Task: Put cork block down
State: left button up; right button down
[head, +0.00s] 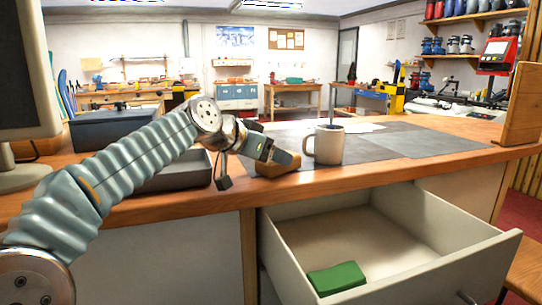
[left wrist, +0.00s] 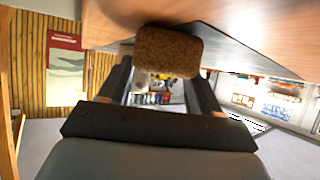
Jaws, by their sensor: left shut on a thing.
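The brown cork block (head: 274,170) is at the front edge area of the wooden bench top (head: 400,165), left of the mug. My left gripper (head: 272,153) is shut on it from above and left. In the left wrist view the cork block (left wrist: 168,50) sits between the two dark fingertips (left wrist: 165,72), close against the wooden surface. I cannot tell whether its underside touches the bench. My right gripper is in neither view.
A mug (head: 328,146) with something upright in it stands just right of the block on a grey mat (head: 430,145). A dark grey tray (head: 172,176) lies left. Below, an open drawer (head: 400,270) holds a green block (head: 337,278).

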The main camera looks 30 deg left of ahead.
pick_arm(q)
jog(key=shift+f, duration=0.15)
jog(key=o, duration=1)
jog(key=shift+o, duration=0.2)
jog(key=shift+s+r, duration=0.15)
jog(key=shift+r, duration=0.15)
jog(key=v, duration=1.1)
jog(key=shift+s+a+b, duration=0.15)
jog(key=shift+s+b, duration=0.2)
jog(key=shift+b, duration=0.05)
jog(key=shift+r, duration=0.1)
